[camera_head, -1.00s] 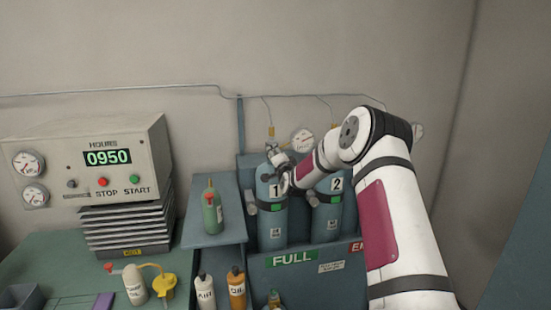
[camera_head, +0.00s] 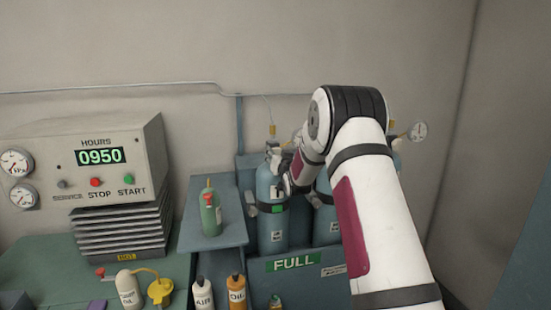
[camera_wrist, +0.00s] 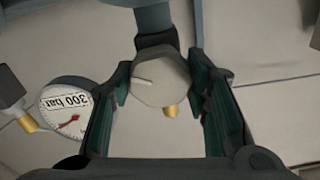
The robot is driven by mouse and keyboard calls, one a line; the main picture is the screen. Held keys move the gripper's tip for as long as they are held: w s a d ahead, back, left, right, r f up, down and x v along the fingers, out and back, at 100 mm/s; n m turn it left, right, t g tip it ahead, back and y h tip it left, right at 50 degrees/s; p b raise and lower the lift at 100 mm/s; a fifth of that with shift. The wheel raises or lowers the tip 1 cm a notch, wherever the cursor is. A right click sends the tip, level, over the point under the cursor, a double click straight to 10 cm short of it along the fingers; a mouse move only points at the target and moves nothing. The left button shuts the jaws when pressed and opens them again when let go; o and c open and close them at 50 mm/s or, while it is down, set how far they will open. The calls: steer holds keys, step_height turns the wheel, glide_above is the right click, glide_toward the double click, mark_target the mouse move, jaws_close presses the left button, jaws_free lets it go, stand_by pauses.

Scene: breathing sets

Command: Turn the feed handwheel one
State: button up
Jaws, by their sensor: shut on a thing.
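Feed handwheel one is the grey round knob with a white mark (camera_wrist: 160,84) in the wrist view. It sits between the two dark green-padded fingers of my gripper (camera_wrist: 163,92), which is shut on it. In the head view my gripper (camera_head: 287,180) is at the upper part of the left blue cylinder (camera_head: 268,220), in front of the right blue cylinder (camera_head: 326,222). My wrist and arm hide much of the cylinder tops, and the handwheel is not clear there.
A 300 bar gauge (camera_wrist: 66,108) is beside my left finger in the wrist view. A green bottle (camera_head: 211,212) stands on the blue shelf (camera_head: 230,236) left of the cylinders. The control box (camera_head: 85,165) reads 0950. Another gauge (camera_head: 418,131) is at the right.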

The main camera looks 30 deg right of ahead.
steer(key=n+b, duration=0.2)
steer(key=n, duration=0.3)
steer(key=shift+w+f+n+b, duration=0.1)
steer(key=shift+n+b, duration=0.2)
steer(key=shift+b, duration=0.05)
steer(key=n+b, duration=0.4)
steer(key=n, duration=0.2)
steer(key=shift+a+f, duration=0.1)
steer(key=n+b, duration=0.5)
steer(key=shift+f+n, duration=0.1)
steer(key=shift+n, duration=0.3)
steer(key=n+b, duration=0.4)
steer(key=shift+n+b, duration=1.05)
steer(key=shift+n, duration=0.05)
steer(key=o, duration=1.2)
steer(key=shift+c, duration=0.2)
